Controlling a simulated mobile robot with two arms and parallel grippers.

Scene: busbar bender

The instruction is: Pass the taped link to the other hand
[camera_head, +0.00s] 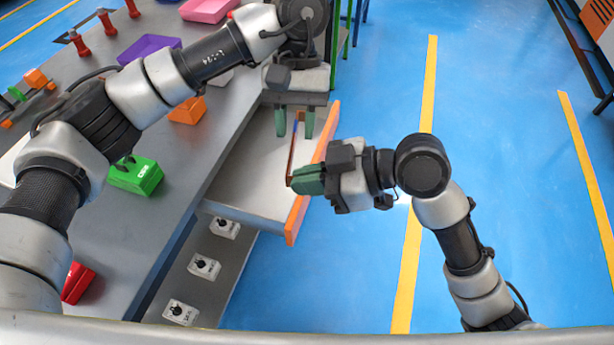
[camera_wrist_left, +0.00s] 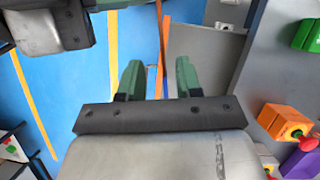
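The taped link (camera_head: 292,152) is a thin copper-coloured bar with a blue taped part near its upper end, over the open drawer. My right gripper (camera_head: 292,182) is shut on its lower end. My left gripper (camera_head: 295,128) is open, its two green fingers on either side of the bar's upper part, with gaps to both. In the left wrist view the link (camera_wrist_left: 164,42) runs down between the open left fingers (camera_wrist_left: 159,78). The right gripper's fingers (camera_wrist_left: 115,4) show at the top edge there, partly cut off.
An open grey drawer (camera_head: 247,188) with an orange front lies below both grippers. The grey bench (camera_head: 190,150) on the left carries a green block (camera_head: 135,176), an orange block (camera_head: 188,111) and purple and pink trays. Several white switch boxes (camera_head: 204,266) sit below. Blue floor is clear on the right.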

